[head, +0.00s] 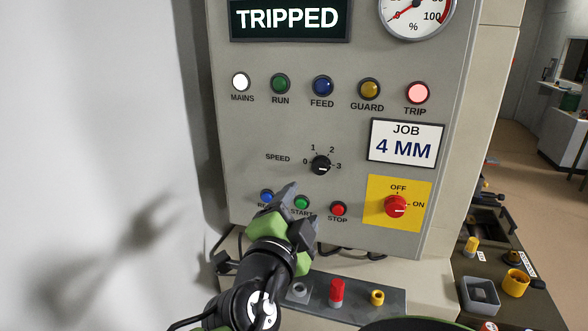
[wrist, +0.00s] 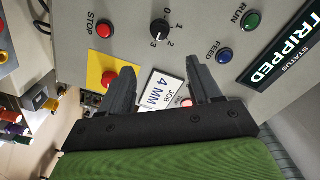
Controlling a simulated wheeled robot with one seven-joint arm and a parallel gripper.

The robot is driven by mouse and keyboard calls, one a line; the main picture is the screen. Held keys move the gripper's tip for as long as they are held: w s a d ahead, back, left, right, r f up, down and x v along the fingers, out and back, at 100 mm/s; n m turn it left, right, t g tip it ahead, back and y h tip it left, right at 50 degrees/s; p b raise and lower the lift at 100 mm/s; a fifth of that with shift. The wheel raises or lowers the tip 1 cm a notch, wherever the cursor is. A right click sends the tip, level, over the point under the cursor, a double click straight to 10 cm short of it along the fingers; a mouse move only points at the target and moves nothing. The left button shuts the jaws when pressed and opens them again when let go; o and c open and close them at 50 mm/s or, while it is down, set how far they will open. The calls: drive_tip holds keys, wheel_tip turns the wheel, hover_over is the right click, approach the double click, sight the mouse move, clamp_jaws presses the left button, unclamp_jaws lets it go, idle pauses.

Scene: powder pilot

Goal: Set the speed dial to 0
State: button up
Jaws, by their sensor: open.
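The black speed dial (head: 320,165) sits mid-panel, with 0 at its left, 1 and 2 above and 3 at its right. It also shows in the wrist view (wrist: 160,29), beyond the fingertips. Its small white mark seems turned toward 3, but it is too small to be sure. My gripper (head: 297,208) is open and empty, below and left of the dial in the head view, apart from it. In the wrist view the two dark fingers (wrist: 162,68) stand wide apart, with the JOB 4 MM sign showing between them.
The blue button (head: 266,196), green START button (head: 301,202) and red STOP button (head: 338,209) lie close to my gripper, which partly covers that row. A red OFF/ON switch (head: 395,206) on yellow is at the right. The display (head: 290,19) reads TRIPPED; the TRIP lamp (head: 417,93) is lit.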

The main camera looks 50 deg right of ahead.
sight(320, 169)
drive_tip(key=p+x, duration=0.8)
drive_tip(key=x, duration=0.6)
drive_tip(key=shift+w+d+r, duration=0.1)
drive_tip(key=shift+w+d, duration=0.15)
drive_tip(key=shift+d, duration=0.1)
drive_tip(key=shift+w+d, duration=0.15)
drive_tip(key=shift+d, duration=0.05)
drive_tip(key=shift+c, duration=0.3)
drive_tip(key=c, duration=1)
